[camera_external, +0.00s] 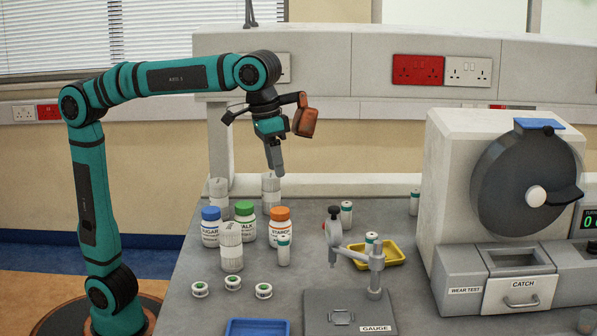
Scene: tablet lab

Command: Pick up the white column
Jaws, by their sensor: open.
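Three white ribbed columns stand upright on the grey bench: one at the front left (231,247), one at the back left (218,190), and one at the back (271,192). I cannot tell which of them the task means. My gripper (277,172) points down, just above the back column in the picture, and is open with nothing seen between its fingers. I cannot tell whether its tips touch that column. The lower parts of the two back columns are partly hidden behind bottles.
Sugar (210,228), green-capped (244,222) and starch (279,227) bottles stand close among the columns. A teal-capped vial (283,252) is beside the starch. The gauge stand (375,280), yellow tray (395,252) and wear-test machine (455,200) are to the right; a blue tray (257,328) is in front.

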